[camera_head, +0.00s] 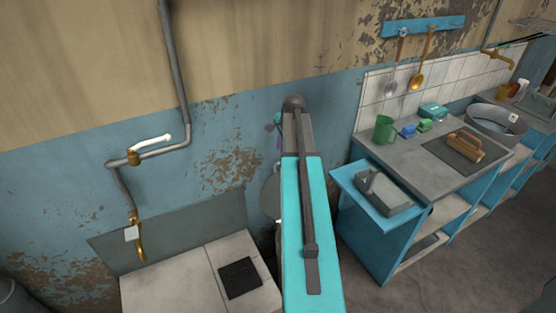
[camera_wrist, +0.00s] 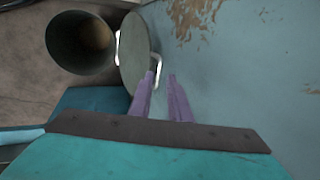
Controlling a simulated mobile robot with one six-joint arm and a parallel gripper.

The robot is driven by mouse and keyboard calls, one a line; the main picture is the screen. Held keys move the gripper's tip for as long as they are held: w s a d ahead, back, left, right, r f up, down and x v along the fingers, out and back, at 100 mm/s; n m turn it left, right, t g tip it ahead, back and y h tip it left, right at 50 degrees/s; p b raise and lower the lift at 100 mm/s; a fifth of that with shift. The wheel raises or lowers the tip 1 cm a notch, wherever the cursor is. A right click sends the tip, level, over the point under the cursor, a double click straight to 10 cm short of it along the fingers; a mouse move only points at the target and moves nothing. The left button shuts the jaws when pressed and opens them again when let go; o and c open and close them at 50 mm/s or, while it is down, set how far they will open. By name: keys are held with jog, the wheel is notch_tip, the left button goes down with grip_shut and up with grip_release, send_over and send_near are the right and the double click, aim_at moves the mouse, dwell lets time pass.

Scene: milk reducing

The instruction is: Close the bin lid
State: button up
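The bin (camera_wrist: 82,45) is a dark grey cylinder in the upper left of the wrist view, with its mouth open. Its round grey lid (camera_wrist: 133,52) stands raised on edge between the bin mouth and the blue wall. A thin pale metal handle (camera_wrist: 157,66) sticks out from the lid's wall-facing side. My gripper (camera_wrist: 162,77) has two purple fingers parted by a gap. The left fingertip is at the handle and overlaps the lid's lower edge; whether it touches is unclear. In the head view, part of a grey disc, likely the lid (camera_head: 270,196), shows left of my arm, which hides the rest.
The blue wall (camera_wrist: 240,70) is close on the right in the wrist view. In the head view, a counter (camera_head: 440,160) with a green mug (camera_head: 384,129) stands to the right. A white stove-like block (camera_head: 190,292) is at the lower left, below wall pipes (camera_head: 175,70).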

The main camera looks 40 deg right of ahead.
jog(key=shift+p+x, duration=1.1)
jog(key=shift+x, duration=3.55)
grip_shut()
